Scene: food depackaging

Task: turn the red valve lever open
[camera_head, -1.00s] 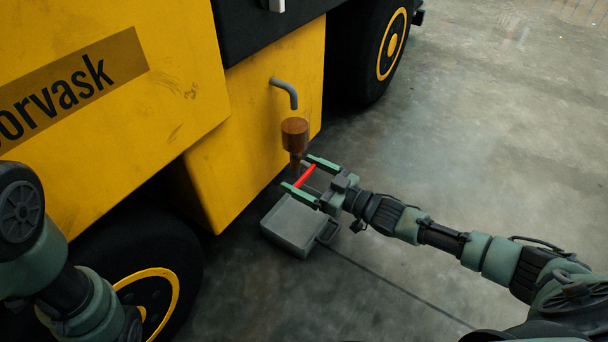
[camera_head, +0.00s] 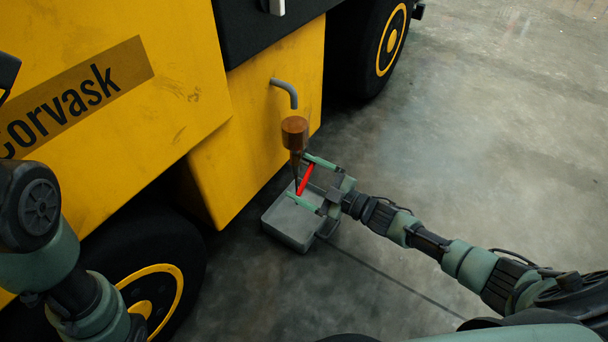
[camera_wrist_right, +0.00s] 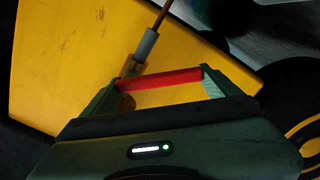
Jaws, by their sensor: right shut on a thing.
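The red valve lever (camera_head: 305,180) is a short red bar just below a brown cylindrical fitting (camera_head: 295,132) under a bent grey pipe. My right gripper (camera_head: 309,180) is shut on the lever, with a green finger at each end of the bar. In the right wrist view the red lever (camera_wrist_right: 160,86) spans between the two green fingers (camera_wrist_right: 160,87). Part of the valve body is hidden behind the gripper in that view. My left arm shows at the left edge of the head view, but its gripper is not visible.
The yellow vehicle (camera_head: 240,150) with black wheels fills the left side. The concrete floor (camera_head: 490,130) to the right is clear.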

